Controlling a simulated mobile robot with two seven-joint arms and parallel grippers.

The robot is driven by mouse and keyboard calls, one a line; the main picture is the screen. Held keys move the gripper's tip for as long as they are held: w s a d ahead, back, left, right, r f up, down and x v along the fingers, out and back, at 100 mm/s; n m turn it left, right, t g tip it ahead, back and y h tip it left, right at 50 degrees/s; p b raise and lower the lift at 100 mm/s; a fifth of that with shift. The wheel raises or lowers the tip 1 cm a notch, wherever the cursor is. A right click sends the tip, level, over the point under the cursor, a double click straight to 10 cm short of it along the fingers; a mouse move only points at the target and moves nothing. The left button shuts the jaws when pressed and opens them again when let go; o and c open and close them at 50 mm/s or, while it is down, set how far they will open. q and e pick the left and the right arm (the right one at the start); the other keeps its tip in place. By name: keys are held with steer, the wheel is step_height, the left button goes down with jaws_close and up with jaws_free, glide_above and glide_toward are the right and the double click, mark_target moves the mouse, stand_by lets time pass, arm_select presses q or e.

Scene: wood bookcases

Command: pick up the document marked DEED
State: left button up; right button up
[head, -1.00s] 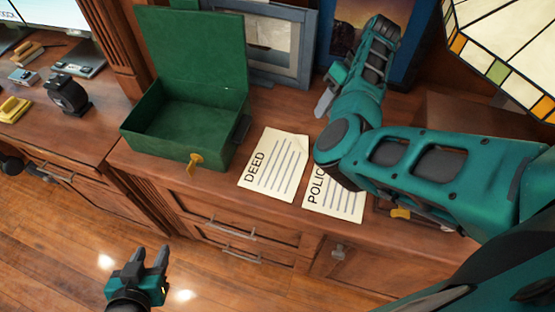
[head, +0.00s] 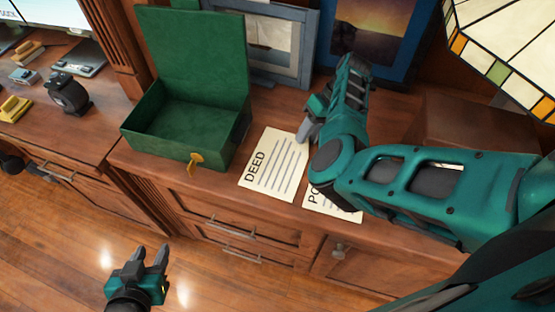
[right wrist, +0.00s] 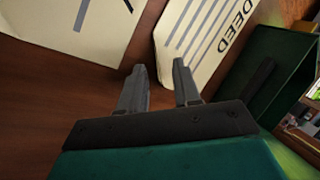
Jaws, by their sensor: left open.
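The DEED document (head: 273,165), a cream sheet with dark lines, lies flat on the wooden cabinet top, right of the green box. It also shows in the right wrist view (right wrist: 207,35). My right gripper (head: 304,130) is by the sheet's upper right corner in the head view. In the right wrist view its fingers (right wrist: 158,66) are apart with nothing between them, and one fingertip is near the DEED sheet's edge; contact cannot be told. My left gripper (head: 151,256) is open and empty above the floor, in front of the cabinet.
A second sheet (head: 335,208), partly hidden by my right arm, lies right of the DEED; it also shows in the wrist view (right wrist: 75,30). The open green box (head: 190,135) with a yellow key stands left. Framed pictures (head: 268,50) stand behind.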

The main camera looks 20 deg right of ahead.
steer(key=shift+c, duration=0.3)
jaws_close()
steer(key=shift+r, duration=0.15)
stand_by(0.3)
